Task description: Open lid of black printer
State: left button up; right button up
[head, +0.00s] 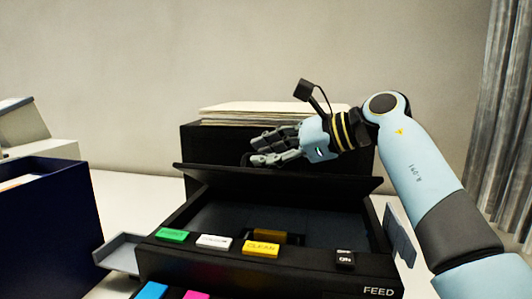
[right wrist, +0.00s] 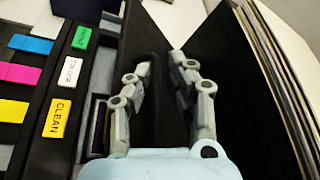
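The black printer (head: 270,267) stands on the table in the head view, with its lid (head: 280,181) raised and tilted at the back, and a dark inner bay (head: 275,222) showing in front of it. My right gripper (head: 254,151) is at the lid's top edge, partly behind it. In the right wrist view the right gripper (right wrist: 166,66) has its fingers apart, with dark panel surface between and behind them. I cannot tell whether a finger touches the lid. My left gripper is not in view.
Green, white and yellow CLEAN (head: 261,249) buttons line the printer's front. A black box (head: 365,150) with a paper stack (head: 250,110) stands close behind the lid. A dark blue bin (head: 50,225) is at left. Grey side trays (head: 120,252) flank the printer. A grey curtain hangs at right.

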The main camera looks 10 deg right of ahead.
jog(key=v, duration=1.2)
